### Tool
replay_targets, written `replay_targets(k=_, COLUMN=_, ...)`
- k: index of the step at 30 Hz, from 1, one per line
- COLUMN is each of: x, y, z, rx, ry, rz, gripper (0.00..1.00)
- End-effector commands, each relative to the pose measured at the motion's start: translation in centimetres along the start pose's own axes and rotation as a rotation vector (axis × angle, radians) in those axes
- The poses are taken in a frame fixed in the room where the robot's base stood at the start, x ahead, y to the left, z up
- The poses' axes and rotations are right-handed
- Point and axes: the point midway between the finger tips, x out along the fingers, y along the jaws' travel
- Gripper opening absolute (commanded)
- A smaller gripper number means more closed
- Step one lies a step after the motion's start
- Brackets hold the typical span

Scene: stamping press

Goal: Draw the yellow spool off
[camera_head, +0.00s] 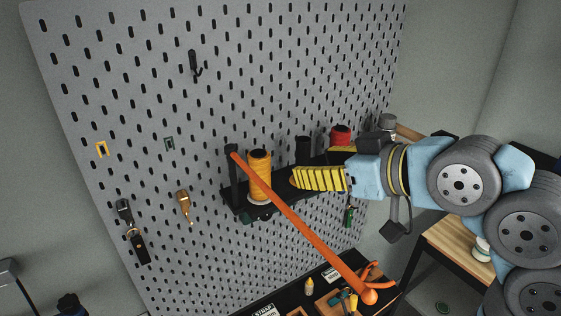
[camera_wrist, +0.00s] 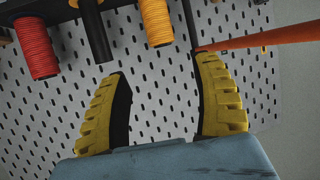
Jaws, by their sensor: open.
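The yellow spool (camera_head: 260,180) stands upright on a black rack (camera_head: 235,203) on the pegboard, with a pale flange at its base. It also shows at the top of the wrist view (camera_wrist: 157,22). My gripper (camera_head: 296,178) is open and empty, to the right of the spool in the head view. In the wrist view its two yellow fingers (camera_wrist: 163,68) are spread, and the spool lies beyond the fingertips, apart from them. A long orange bar crosses in front of the spool's lower part in the head view. The spool's peg is hidden inside it.
The orange bar (camera_head: 305,235) slants from the rack's left end down right, close to one finger in the wrist view. A bare black post (camera_wrist: 95,32) and a red spool (camera_wrist: 36,48) stand along the rack. Pegboard (camera_head: 120,90) backs everything; tools hang lower left.

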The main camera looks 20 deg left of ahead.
Motion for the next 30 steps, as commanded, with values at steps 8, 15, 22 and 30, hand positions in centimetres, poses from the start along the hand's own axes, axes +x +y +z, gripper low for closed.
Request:
replay_targets(k=8, x=3.4, y=-0.1, z=-0.3, rx=0.001, ry=0.004, rz=-0.003, gripper=0.65)
replay_targets(k=15, x=6.6, y=0.0, z=-0.2, rx=0.003, ry=0.002, rz=-0.003, gripper=0.65)
replay_targets(k=22, x=9.6, y=-0.1, z=-0.3, rx=0.002, ry=0.003, rz=-0.003, gripper=0.65)
replay_targets(k=30, x=13.1, y=-0.1, z=-0.2, rx=0.003, ry=0.001, rz=-0.002, gripper=0.65)
